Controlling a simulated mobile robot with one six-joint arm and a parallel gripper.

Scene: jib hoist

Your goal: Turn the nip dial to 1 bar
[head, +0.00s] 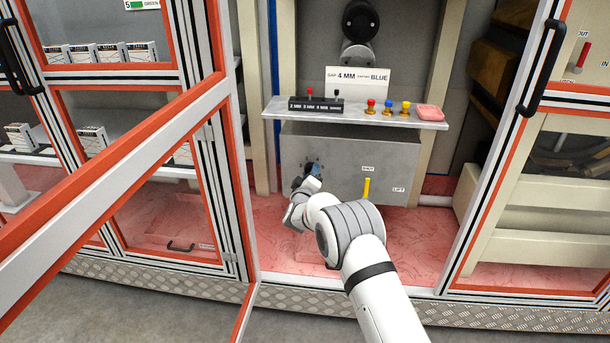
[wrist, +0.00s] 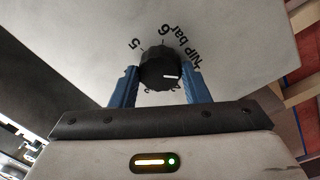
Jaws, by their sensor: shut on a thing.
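The nip dial is a round black knob (wrist: 155,62) on a grey panel, with a white pointer line that points to the right in the wrist view, toward my right finger. The printed 5, 6 and "NIP bar" show around its upper side. Small marks below it are partly hidden and hard to read. My gripper (wrist: 161,72) has its blue fingers on either side of the knob, shut on it. In the head view the dial (head: 313,167) is a dark spot on the grey box, partly covered by my gripper (head: 307,180).
A yellow lever (head: 367,188) stands right of the dial on the grey box (head: 350,145). Above is a shelf (head: 435,122) with coloured knobs and a pink block (head: 429,112). An open orange-edged door (head: 110,140) crosses the left side.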

